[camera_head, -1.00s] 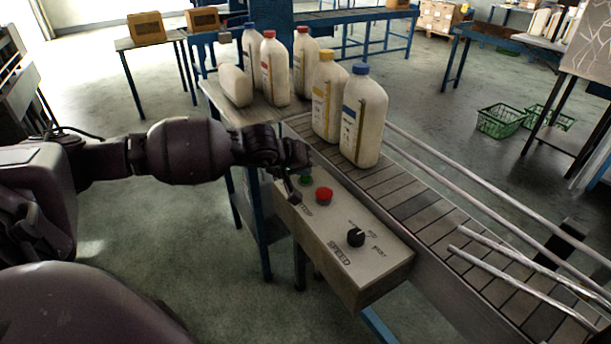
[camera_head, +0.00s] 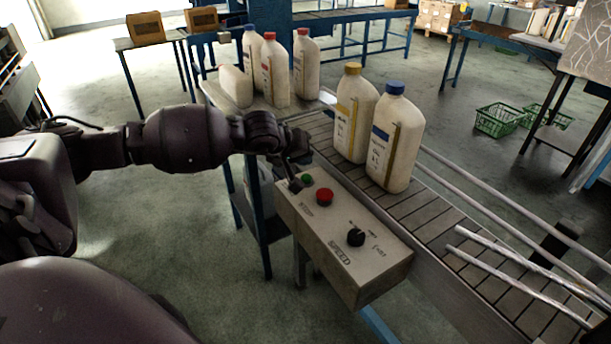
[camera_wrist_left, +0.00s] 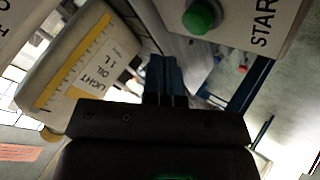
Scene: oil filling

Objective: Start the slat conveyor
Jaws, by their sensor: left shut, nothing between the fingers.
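The slat conveyor (camera_head: 447,228) runs from the middle toward the lower right. A yellow-capped bottle (camera_head: 356,115) and a blue-capped bottle (camera_head: 396,142) stand upright on its slats. The control box (camera_head: 390,262) sits along its near side, with a green button (camera_head: 307,179), a red button (camera_head: 324,197) and a black speed knob (camera_head: 355,237). My left gripper (camera_head: 295,184) is shut and empty at the box's far left end, just left of the green button. In the left wrist view the green start button (camera_wrist_left: 202,16) shows above the fingers, apart from them. My right gripper is not in view.
Metal guide rails (camera_head: 500,217) line the conveyor. Green baskets (camera_head: 499,121) lie on the floor at right. Floor left of the box is clear.

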